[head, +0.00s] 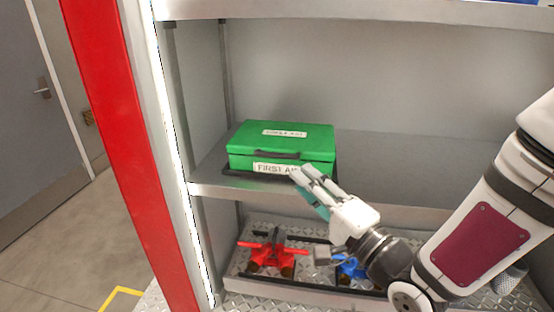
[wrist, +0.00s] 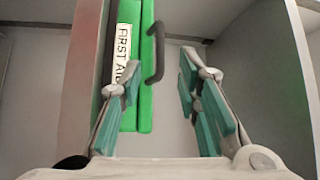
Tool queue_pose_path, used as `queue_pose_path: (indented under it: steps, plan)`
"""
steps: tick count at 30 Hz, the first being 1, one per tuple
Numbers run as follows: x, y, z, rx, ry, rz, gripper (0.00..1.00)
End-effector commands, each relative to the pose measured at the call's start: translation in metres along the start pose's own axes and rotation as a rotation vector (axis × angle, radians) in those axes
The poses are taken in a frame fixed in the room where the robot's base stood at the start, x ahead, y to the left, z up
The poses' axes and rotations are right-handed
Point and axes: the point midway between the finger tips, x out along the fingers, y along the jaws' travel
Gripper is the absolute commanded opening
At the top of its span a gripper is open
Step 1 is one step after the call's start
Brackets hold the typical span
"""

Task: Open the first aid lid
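A green first aid box (head: 310,145) sits on the middle shelf, its lid (head: 265,136) shut. A white "FIRST AID" label (head: 270,168) and a dark handle (head: 277,154) are on its front. In the wrist view the box (wrist: 145,108), its label (wrist: 122,52) and the dark handle (wrist: 155,52) appear turned sideways. My gripper (head: 304,180) is in front of the box's lower right front in the head view. In the wrist view my gripper (wrist: 158,85) is open, with the handle between and beyond its fingers. I see no contact with the box.
The shelf (head: 400,155) right of the box is clear. A lower shelf holds a red item (head: 265,252) and a blue item (head: 350,268). A red post (head: 115,130) and a metal frame edge stand at the left.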

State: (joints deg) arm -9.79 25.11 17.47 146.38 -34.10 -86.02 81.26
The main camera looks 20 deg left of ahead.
Motion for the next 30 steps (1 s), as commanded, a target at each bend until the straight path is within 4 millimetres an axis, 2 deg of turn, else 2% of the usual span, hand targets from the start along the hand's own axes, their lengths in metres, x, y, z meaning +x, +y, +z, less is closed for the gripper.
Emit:
queue_pose_path:
  steps: [9, 15, 21, 30]
  plan:
    - [0.060, -0.001, 0.002, 0.000, -0.002, -0.001, 0.31]
    - [0.093, -0.001, 0.001, -0.001, 0.000, 0.000, 0.31]
    - [0.110, 0.000, 0.001, -0.001, 0.000, 0.001, 0.31]
    - [0.114, 0.000, 0.000, -0.001, 0.001, 0.002, 0.31]
